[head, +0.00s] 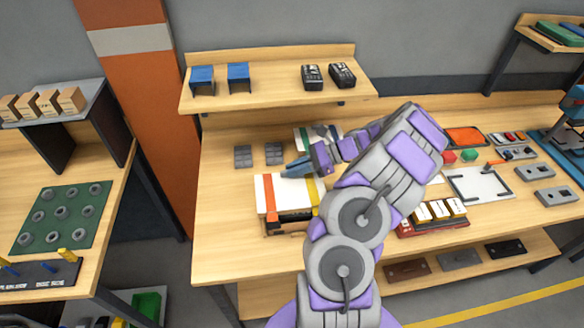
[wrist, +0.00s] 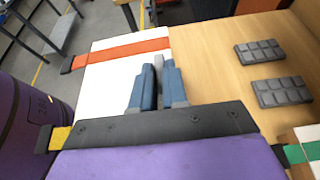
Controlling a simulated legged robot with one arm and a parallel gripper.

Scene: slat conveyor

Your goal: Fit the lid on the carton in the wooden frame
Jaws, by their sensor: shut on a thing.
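The white lid (head: 287,190), crossed by an orange band and a yellow band, is above the dark carton (head: 293,217) in the wooden frame (head: 270,230) in the head view. Its front edge shows over the carton; I cannot tell whether it is fully seated. My gripper (head: 291,171) is over the lid's back edge, its blue fingers close together. In the wrist view my gripper (wrist: 158,78) is shut on a thin grey upright piece, seemingly part of the lid (wrist: 110,70). Much of the carton and frame is hidden under the lid.
Two dark grey moulded blocks (head: 243,156) lie left of my gripper. A white item with a green band (head: 303,138) lies behind it. A red tray with white-and-yellow pieces (head: 432,215) stands to the right. A shelf (head: 270,80) overhangs the back.

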